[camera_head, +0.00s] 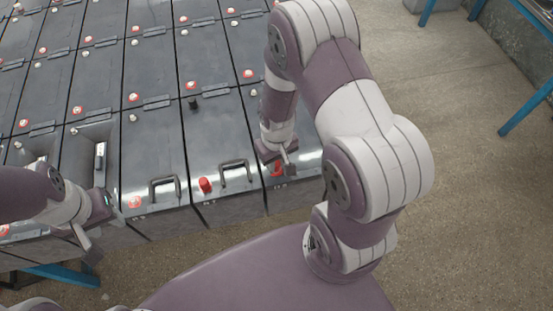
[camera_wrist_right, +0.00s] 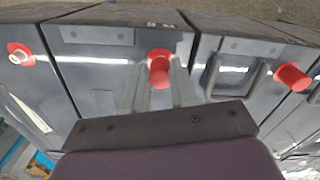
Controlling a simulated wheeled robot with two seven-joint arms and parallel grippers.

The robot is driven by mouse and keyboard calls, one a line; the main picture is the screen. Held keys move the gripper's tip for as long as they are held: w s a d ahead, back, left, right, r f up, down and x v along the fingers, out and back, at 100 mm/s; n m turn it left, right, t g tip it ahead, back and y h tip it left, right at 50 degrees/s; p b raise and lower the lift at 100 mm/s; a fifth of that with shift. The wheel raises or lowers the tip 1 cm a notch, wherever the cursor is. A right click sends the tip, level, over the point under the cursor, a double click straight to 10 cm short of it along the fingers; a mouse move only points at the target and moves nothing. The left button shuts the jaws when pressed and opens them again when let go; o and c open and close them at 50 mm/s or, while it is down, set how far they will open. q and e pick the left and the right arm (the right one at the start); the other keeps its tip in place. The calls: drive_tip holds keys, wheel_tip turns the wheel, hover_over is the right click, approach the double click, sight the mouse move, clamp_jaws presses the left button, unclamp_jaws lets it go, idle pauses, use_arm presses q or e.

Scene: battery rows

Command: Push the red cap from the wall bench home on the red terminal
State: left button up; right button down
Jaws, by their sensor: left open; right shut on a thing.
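My right gripper (camera_head: 284,161) is shut on a red cap (camera_wrist_right: 160,68), low over the front battery at the right of the row. In the right wrist view the cap is between the two fingers, close to the battery top. The terminal under it is hidden, so I cannot tell how far down the cap sits. The cap shows only partly in the head view (camera_head: 277,169). My left gripper (camera_head: 92,226) is open and empty at the front left of the batteries.
A second red cap (camera_head: 205,185) stands on the neighbouring battery, beside a black handle (camera_head: 235,172). An uncapped terminal with a red ring (camera_wrist_right: 20,55) shows at the left of the wrist view. Blue-legged benches (camera_head: 520,112) stand at the right. Concrete floor (camera_head: 465,210) is clear.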

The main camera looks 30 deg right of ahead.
drive_tip(key=shift+f+b, duration=0.35)
drive_tip(key=shift+f, duration=0.2)
idle(0.7)
drive_tip(key=shift+c, duration=1.7)
unclamp_jaws()
wheel_tip(320, 180, up, 7)
drive_tip(key=p, duration=0.6)
drive_tip(key=shift+r+p, duration=0.1)
drive_tip(key=shift+p, duration=0.25)
